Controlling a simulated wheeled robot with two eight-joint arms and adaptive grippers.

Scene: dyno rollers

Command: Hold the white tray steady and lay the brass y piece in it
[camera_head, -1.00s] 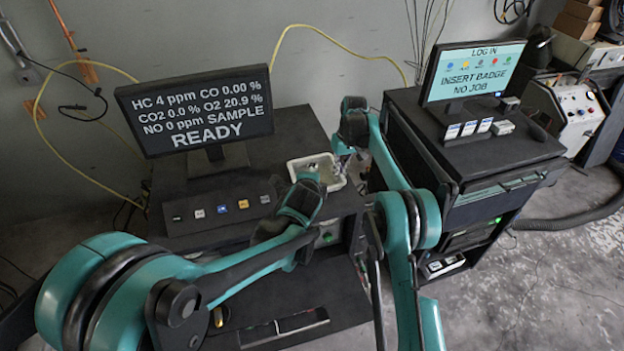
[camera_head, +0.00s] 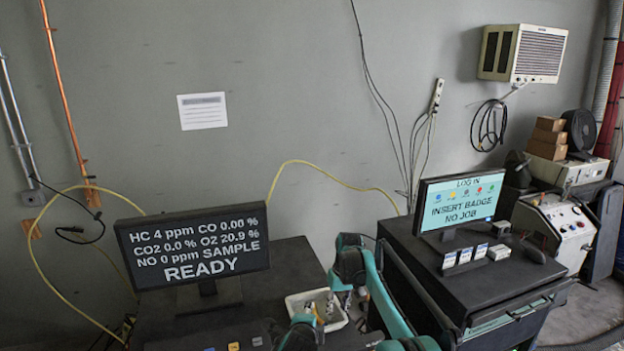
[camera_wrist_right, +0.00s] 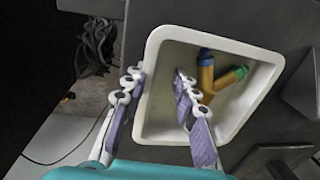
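The white tray (camera_head: 334,322) stands on the dark bench beside the left monitor, partly cut off by my arms. The brass y piece (camera_wrist_right: 206,77), with blue-green ends, lies inside the tray (camera_wrist_right: 158,125) against its floor in the right wrist view. My right gripper (camera_wrist_right: 160,105) is open, with one purple-padded finger outside the tray's left wall and the other inside; its wall runs between them. In the head view this gripper (camera_head: 345,298) is at the tray's right back edge. My left gripper (camera_head: 303,325) is at the tray's front left; its fingers are not clear.
The left monitor (camera_head: 193,245) stands close to the tray's left. A dark cabinet (camera_head: 470,285) with a second monitor (camera_head: 460,203) and small white boxes (camera_head: 474,255) stands to the right. Yellow cable (camera_head: 335,175) hangs along the wall.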

